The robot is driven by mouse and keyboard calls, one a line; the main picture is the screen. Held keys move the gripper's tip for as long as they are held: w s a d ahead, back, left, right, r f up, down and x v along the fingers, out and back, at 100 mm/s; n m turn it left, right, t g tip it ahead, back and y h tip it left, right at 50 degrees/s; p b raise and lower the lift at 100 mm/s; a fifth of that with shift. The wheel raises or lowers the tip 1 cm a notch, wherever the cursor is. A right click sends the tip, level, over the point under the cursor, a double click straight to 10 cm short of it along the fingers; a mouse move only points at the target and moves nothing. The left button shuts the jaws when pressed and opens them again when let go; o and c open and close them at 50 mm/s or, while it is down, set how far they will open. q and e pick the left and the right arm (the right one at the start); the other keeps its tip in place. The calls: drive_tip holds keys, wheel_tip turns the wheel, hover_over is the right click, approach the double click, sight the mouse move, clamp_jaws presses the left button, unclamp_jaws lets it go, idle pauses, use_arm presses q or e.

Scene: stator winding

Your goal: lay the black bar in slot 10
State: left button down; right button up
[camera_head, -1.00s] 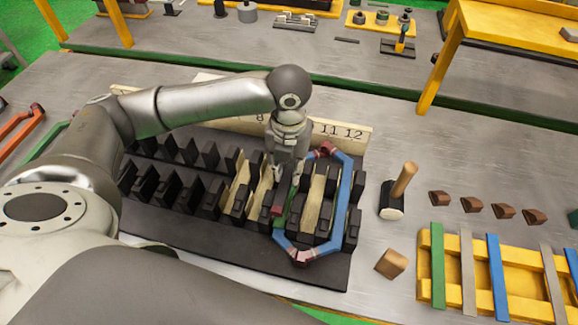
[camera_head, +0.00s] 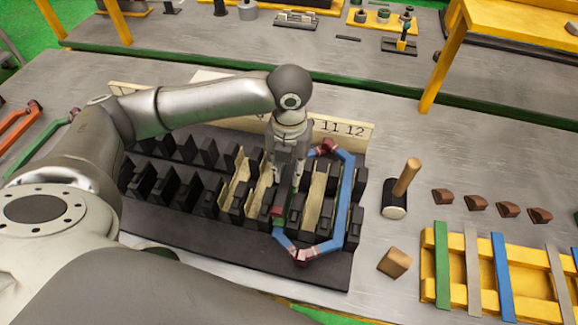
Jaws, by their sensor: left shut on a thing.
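The black slotted stator block (camera_head: 200,232) lies on the grey table, with pale liners in several slots. A number strip (camera_head: 362,134) behind it shows 11 and 12; my arm covers the label for slot 10. A blue coil (camera_head: 345,185) with dark red joints lies over the right slots. My left gripper (camera_head: 287,186) points down over the slots at the coil's left side and is shut on the black bar, which is mostly hidden by the fingers and dark block. I cannot tell whether the bar touches the slot. My right gripper is not in view.
Right of the block are a mallet (camera_head: 401,190), a wooden block (camera_head: 394,262) and several brown wedges (camera_head: 476,202). A yellow rack (camera_head: 470,274) holds coloured strips. Green (camera_head: 52,143) and orange (camera_head: 18,126) coils lie at left.

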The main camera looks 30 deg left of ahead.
sight(289, 180)
use_arm(q)
drive_tip(key=shift+f, duration=0.4)
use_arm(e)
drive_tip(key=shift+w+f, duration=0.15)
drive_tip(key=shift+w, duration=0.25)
use_arm(q)
drive_tip(key=shift+f, duration=0.15)
drive_tip(key=shift+f+b, duration=0.6)
drive_tip(key=shift+f, duration=0.9)
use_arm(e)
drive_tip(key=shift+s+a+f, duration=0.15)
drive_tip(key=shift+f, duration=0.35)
use_arm(q)
drive_tip(key=shift+f, duration=0.15)
drive_tip(key=shift+f, duration=0.45)
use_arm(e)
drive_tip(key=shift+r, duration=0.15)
use_arm(q)
drive_tip(key=c, duration=1.2)
unclamp_jaws()
